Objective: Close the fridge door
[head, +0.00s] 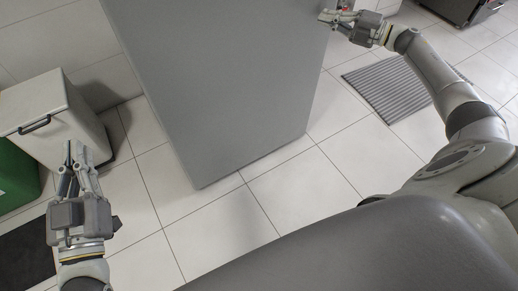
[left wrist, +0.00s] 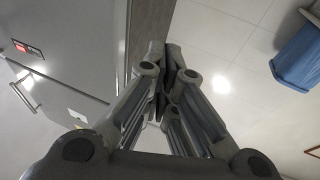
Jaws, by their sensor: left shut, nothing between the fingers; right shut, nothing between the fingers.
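A tall plain grey panel (head: 225,85), apparently the fridge or its door, fills the upper middle of the head view. Its top is cut off, and I cannot tell how far the door stands open. My right gripper (head: 325,17) is shut and empty at the panel's upper right edge; I cannot tell whether it touches. My left gripper (head: 74,150) is shut and empty, apart from the panel to its left. Its closed fingers (left wrist: 165,50) show in the left wrist view. There a grey appliance front (left wrist: 70,55) has a bar handle (left wrist: 25,95) and a red display (left wrist: 21,47).
A white bin (head: 50,115) with a dark handle and a green bin (head: 15,175) stand at the left. A dark mat (head: 27,255) lies below them. A ribbed grey mat (head: 395,88) lies right of the panel. Tiled floor before the panel is clear. A blue bin (left wrist: 297,58) shows in the left wrist view.

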